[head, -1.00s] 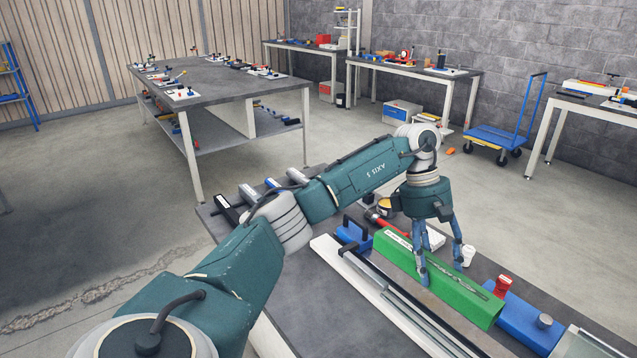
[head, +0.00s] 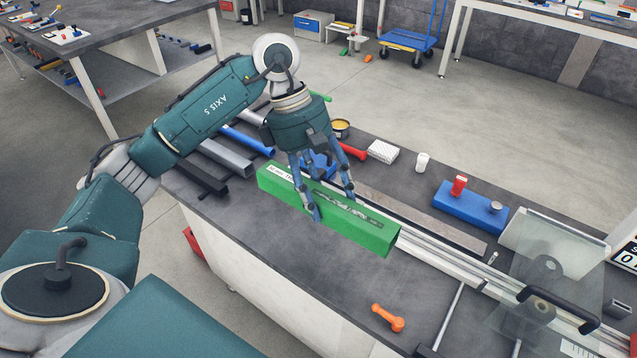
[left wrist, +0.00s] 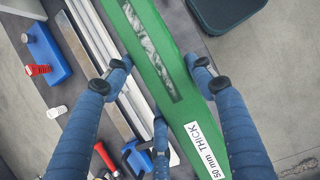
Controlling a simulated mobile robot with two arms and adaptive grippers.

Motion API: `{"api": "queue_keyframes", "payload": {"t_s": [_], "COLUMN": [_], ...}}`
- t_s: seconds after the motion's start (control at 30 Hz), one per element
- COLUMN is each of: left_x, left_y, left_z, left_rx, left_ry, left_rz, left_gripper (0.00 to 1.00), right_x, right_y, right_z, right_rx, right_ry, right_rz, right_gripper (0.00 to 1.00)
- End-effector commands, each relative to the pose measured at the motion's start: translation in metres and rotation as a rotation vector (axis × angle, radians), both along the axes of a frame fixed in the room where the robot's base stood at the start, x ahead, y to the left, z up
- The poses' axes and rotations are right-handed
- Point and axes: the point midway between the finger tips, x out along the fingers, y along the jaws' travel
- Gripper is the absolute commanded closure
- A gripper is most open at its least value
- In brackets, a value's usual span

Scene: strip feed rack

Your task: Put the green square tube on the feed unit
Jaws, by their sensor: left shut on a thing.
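The green square tube (head: 362,234) is a long box with a dark printed strip on top and a white label reading "50 mm THICK" in the left wrist view (left wrist: 184,113). My left gripper (head: 333,206) is shut on the tube, with its fingers along both long sides. The tube lies slanted in front of the feed unit's pale rail (head: 462,268); whether it touches the bench is unclear. The rail runs right to a clear guard (head: 560,262) with a black handle. The tube hides part of the rail's left end. My right gripper is not in view.
A blue block (head: 468,207) with a red piece, a white cup (head: 422,162) and a red-handled tool (head: 352,150) stand behind the rail. Dark and blue bars lie at the left. An orange handle (head: 388,318) lies near the front. The front-left bench surface is clear.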

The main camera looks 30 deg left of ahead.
Motion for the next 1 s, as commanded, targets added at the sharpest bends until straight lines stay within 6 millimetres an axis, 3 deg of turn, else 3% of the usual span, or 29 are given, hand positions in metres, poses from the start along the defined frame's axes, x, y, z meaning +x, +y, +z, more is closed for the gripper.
{"api": "queue_keyframes", "payload": {"t_s": [0.43, 0.77, 1.0], "left_x": [0.000, 0.001, 0.001], "left_y": [-0.001, 0.000, -0.001], "left_z": [-0.092, -0.116, -0.145], "left_rx": [-0.005, -0.003, -0.005], "left_ry": [-0.001, -0.004, -0.001], "left_rz": [0.000, 0.001, 0.001], "left_gripper": [1.00, 1.00, 1.00], "right_x": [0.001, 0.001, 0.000], "right_y": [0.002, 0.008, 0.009], "right_z": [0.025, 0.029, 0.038], "right_rx": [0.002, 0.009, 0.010], "right_ry": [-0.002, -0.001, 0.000], "right_rz": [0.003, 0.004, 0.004], "right_gripper": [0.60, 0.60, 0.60]}}
